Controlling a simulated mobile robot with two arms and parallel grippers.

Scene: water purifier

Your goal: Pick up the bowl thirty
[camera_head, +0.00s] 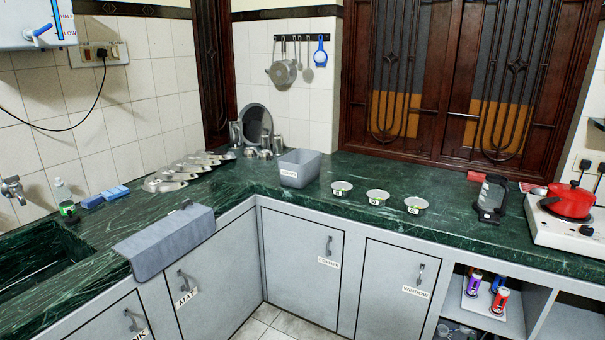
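Three small metal bowls with green-edged labels stand in a row on the green marble counter, right of the grey bin. They are the left bowl (342,186), the middle bowl (377,196) and the right bowl (416,203). The labels are too small to read, so I cannot tell which one is bowl thirty. The bowls are upright and apart from each other. Neither of my grippers is in view.
A grey labelled bin (300,169) stands left of the bowls. A grey mat (165,243) hangs over the front edge. Counter around the bowls is clear.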

